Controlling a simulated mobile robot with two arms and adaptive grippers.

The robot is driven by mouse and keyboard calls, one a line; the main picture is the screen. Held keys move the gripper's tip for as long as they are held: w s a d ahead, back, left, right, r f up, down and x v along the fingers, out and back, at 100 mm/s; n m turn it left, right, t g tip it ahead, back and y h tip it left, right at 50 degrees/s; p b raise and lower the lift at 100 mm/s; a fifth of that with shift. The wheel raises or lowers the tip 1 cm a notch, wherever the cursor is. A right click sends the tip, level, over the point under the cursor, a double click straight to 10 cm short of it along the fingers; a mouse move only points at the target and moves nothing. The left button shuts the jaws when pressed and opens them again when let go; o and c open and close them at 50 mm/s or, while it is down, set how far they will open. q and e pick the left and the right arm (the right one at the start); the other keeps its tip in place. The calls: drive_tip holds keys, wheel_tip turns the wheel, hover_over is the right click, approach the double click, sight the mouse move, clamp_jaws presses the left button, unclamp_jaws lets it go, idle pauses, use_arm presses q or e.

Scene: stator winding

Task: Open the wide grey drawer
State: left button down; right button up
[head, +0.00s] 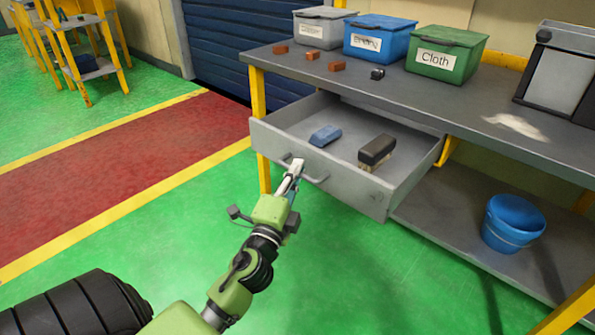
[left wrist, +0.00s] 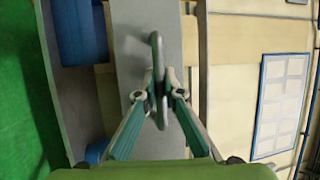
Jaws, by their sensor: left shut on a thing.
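The wide grey drawer (head: 330,181) is pulled out from under the grey workbench, and its inside shows in the head view. A blue block (head: 325,136) and a dark brush with pale bristles (head: 377,150) lie in it. My left gripper (head: 295,168) is at the bar handle (head: 315,179) on the drawer front. In the left wrist view the two fingers of my left gripper (left wrist: 162,98) are shut on the handle (left wrist: 157,60). The drawer front (left wrist: 140,30) stands behind it. My right gripper is not in view.
The bench top (head: 440,100) carries a white bin (head: 322,27), a blue bin (head: 378,38), a green bin (head: 445,54) labelled Cloth and several small blocks. A blue bucket (head: 512,224) stands on the lower shelf. The green floor in front of the drawer is clear.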

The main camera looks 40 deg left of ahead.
use_arm(q)
drive_tip(key=c, duration=2.1)
unclamp_jaws()
drive_tip(key=shift+c, duration=0.2)
drive_tip(key=v, duration=0.7)
drive_tip(key=shift+s, duration=0.2)
drive_tip(key=shift+d+f, duration=0.15)
